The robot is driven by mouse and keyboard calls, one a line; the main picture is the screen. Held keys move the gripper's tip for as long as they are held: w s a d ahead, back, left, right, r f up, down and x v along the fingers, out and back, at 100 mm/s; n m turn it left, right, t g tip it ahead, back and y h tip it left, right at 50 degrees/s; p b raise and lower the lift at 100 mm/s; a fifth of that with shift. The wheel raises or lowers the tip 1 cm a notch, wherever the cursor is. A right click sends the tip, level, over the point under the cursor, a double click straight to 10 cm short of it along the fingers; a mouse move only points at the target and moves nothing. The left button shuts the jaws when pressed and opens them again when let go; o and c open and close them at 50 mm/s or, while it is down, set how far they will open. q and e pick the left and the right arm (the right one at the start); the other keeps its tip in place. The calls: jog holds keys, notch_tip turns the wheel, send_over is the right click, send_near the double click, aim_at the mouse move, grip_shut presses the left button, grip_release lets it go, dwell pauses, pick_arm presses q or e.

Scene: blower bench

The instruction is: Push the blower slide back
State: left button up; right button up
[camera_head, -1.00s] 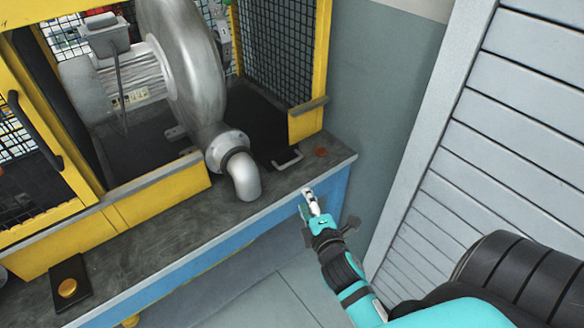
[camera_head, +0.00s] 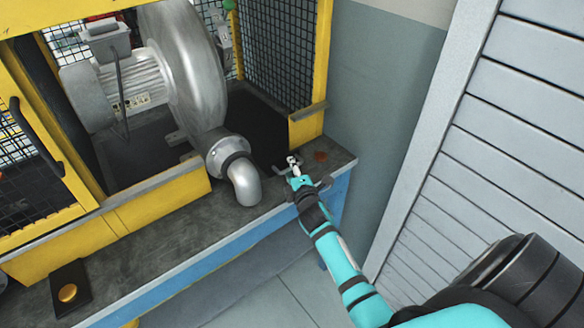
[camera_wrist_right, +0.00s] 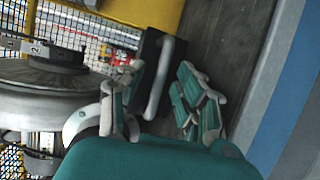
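The silver blower (camera_head: 195,75) stands in the yellow mesh enclosure, with its pipe elbow (camera_head: 243,180) pointing out over the bench front. The dark slide (camera_head: 258,125) lies right of the blower. Its grey U-shaped handle (camera_wrist_right: 161,78) shows clearly in the right wrist view; in the head view my gripper partly covers it. My right gripper (camera_head: 294,165) is open at the handle, over the bench front. In the right wrist view its fingers (camera_wrist_right: 163,98) lie on either side of the handle bar, with gaps visible; contact cannot be told. My left gripper is out of view.
A yellow post (camera_head: 307,122) and mesh panel stand just behind the handle. A reddish-brown round button (camera_head: 320,156) sits right of my gripper. A black plate with an orange knob (camera_head: 67,293) lies at the bench's left. A grey slatted panel (camera_head: 490,150) stands right.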

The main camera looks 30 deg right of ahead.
jog(key=shift+w+d+f, duration=0.1)
jog(key=shift+w+d, duration=0.05)
jog(key=shift+w, duration=0.3)
grip_shut()
dwell(0.3)
